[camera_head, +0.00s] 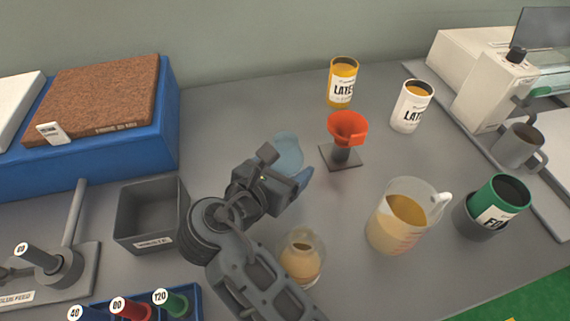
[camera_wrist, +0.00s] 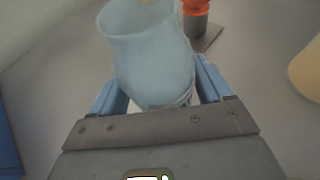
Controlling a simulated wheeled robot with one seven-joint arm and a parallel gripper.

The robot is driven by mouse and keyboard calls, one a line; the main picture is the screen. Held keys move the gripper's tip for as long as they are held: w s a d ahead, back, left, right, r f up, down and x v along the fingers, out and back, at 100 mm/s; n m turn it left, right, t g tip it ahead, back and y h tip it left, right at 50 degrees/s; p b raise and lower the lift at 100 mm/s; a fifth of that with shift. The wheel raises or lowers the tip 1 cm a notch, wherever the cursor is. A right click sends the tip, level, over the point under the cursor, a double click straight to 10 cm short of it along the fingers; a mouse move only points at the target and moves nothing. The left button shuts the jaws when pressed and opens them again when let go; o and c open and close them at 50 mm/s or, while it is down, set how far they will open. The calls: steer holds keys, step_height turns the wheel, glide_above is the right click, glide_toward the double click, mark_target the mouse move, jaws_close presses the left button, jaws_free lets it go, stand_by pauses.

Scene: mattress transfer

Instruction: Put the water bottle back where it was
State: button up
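A translucent pale-blue open-topped vessel, apparently the water bottle (camera_head: 287,150), is at my gripper (camera_head: 290,178) near the middle of the bench. In the wrist view the bottle (camera_wrist: 150,55) sits between the two blue fingers of my gripper (camera_wrist: 165,92), tilted slightly, with its wide rim away from my palm. Both fingers appear to press against its sides. My gripper hides part of it in the head view, so I cannot tell whether it touches the bench.
An orange funnel (camera_head: 347,128) on a dark stand is just right of the bottle. A small jar (camera_head: 301,258) and a measuring jug (camera_head: 404,217) stand nearer. A grey waste bin (camera_head: 151,222) is at left. Yellow (camera_head: 342,82) and white (camera_head: 411,106) cans stand behind.

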steer(key=o, duration=0.3)
steer(key=shift+o, duration=0.2)
steer(key=v, duration=1.2)
